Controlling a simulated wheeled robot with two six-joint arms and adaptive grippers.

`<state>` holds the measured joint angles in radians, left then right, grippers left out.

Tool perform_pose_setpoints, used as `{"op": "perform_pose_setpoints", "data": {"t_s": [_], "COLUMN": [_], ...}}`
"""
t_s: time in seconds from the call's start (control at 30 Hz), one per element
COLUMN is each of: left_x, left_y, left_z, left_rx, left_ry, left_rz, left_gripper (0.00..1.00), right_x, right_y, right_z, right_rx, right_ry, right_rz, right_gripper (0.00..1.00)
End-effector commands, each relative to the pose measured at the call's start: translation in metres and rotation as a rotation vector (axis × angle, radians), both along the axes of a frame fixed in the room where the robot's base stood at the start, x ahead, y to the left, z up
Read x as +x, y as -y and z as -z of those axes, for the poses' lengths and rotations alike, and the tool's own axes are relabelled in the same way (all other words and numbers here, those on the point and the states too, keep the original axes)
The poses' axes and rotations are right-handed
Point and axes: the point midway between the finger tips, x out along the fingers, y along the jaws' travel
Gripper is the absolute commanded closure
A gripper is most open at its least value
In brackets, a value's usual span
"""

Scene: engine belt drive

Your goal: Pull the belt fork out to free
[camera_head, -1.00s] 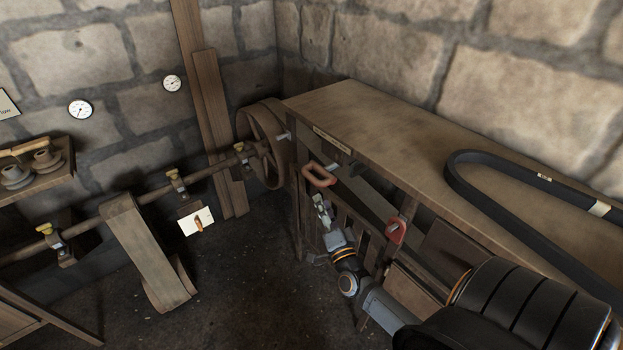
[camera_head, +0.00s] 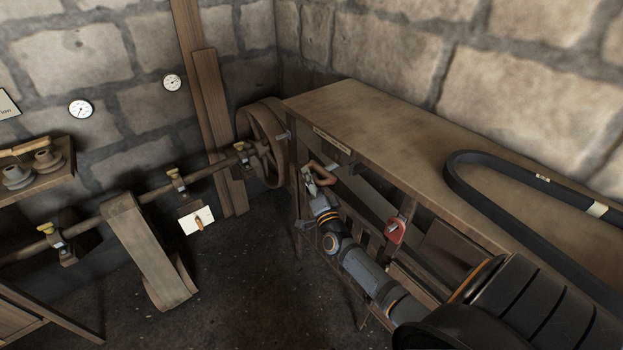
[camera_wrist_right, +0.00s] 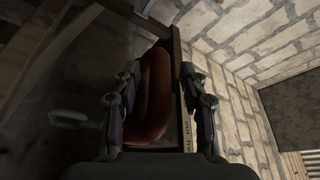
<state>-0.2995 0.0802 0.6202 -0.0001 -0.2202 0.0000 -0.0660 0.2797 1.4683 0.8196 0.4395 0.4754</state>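The belt fork's handle (camera_head: 323,172) is a reddish-brown loop at the front edge of the workbench, beneath the small label plate. My right gripper (camera_head: 311,178) is at the handle and partly covers it. In the right wrist view the red handle (camera_wrist_right: 153,92) lies between the two spread fingers of the right gripper (camera_wrist_right: 163,95), close to the left finger, with a gap to the right finger. I cannot tell whether the left finger touches it. My left gripper is not in view. The fork behind the handle is hidden.
A spoked pulley (camera_head: 262,150) stands at the bench's far end on a long shaft (camera_head: 90,225). A wide belt (camera_head: 150,255) hangs from the shaft. A second red handle (camera_head: 396,230) sits on the bench front. A black belt (camera_head: 500,170) lies on the bench top (camera_head: 400,130).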

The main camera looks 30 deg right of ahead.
Motion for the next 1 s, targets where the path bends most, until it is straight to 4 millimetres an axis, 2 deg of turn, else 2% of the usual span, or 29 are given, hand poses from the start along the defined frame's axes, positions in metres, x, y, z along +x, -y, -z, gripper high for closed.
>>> {"op": "perform_pose_setpoints", "data": {"t_s": [0.03, 0.3, 0.67, 0.77, 1.0], "left_x": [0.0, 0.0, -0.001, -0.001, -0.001], "left_y": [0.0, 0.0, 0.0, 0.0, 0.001], "left_z": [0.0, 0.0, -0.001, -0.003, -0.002], "left_rx": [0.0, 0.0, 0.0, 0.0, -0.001], "left_ry": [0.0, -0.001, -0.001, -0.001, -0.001], "left_rz": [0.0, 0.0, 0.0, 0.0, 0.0], "left_gripper": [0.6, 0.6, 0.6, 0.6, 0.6], "right_x": [0.0, 0.0, -0.001, -0.002, -0.007], "right_y": [0.0, 0.0, -0.005, -0.023, -0.08], "right_z": [0.0, 0.0, 0.001, 0.001, 0.004], "right_rx": [0.0, 0.0, 0.002, 0.007, 0.006], "right_ry": [0.0, 0.0, 0.0, -0.001, -0.004], "right_rz": [0.0, 0.0, 0.0, -0.001, -0.002], "right_gripper": [0.66, 1.0, 1.0, 1.0, 1.0]}}
